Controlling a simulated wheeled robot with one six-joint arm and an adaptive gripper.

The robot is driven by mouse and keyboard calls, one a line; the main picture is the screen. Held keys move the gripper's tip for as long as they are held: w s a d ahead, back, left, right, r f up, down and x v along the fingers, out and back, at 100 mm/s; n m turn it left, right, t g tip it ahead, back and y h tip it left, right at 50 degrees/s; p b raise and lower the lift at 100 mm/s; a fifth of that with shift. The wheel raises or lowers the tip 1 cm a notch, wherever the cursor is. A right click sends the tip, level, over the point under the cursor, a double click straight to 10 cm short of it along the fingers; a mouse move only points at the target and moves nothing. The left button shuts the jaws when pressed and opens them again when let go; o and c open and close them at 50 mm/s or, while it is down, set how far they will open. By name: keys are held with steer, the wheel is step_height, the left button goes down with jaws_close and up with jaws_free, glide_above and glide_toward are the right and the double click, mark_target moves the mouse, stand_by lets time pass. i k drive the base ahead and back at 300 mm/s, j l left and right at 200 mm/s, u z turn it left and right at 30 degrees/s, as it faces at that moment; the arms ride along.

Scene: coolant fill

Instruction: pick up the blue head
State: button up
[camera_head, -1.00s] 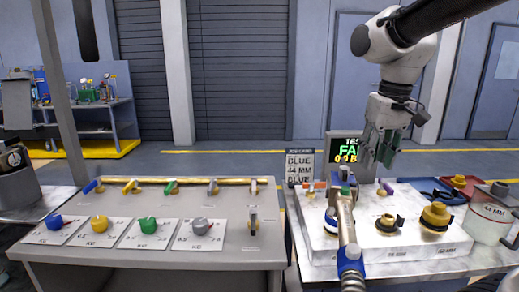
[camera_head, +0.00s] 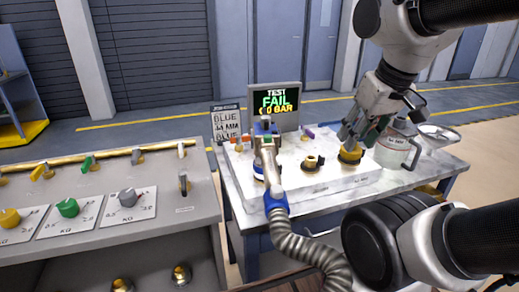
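The blue head (camera_head: 268,155) appears to be the metal fitting with a blue top and a blue collar. It stands at the left of the white block on the right-hand table, with a ribbed grey hose (camera_head: 300,248) running from its lower end toward the front. My gripper (camera_head: 358,136) is to the right of it, above the block and close to the large yellow fitting, pointing down and left. Its fingers look apart, with nothing seen between them. A gap lies between my gripper and the blue head.
A small black-and-yellow fitting (camera_head: 313,163) and a large yellow fitting (camera_head: 350,153) stand on the white block (camera_head: 290,186). A clear jug (camera_head: 392,151) stands right. A grey valve bench (camera_head: 130,230) is left.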

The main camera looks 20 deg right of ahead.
mark_target(265, 163)
steer(key=u, duration=2.25)
steer(key=z, duration=2.15)
steer(key=k+z, duration=0.3)
steer(key=k+j+z, duration=0.1)
steer(key=z, duration=0.25)
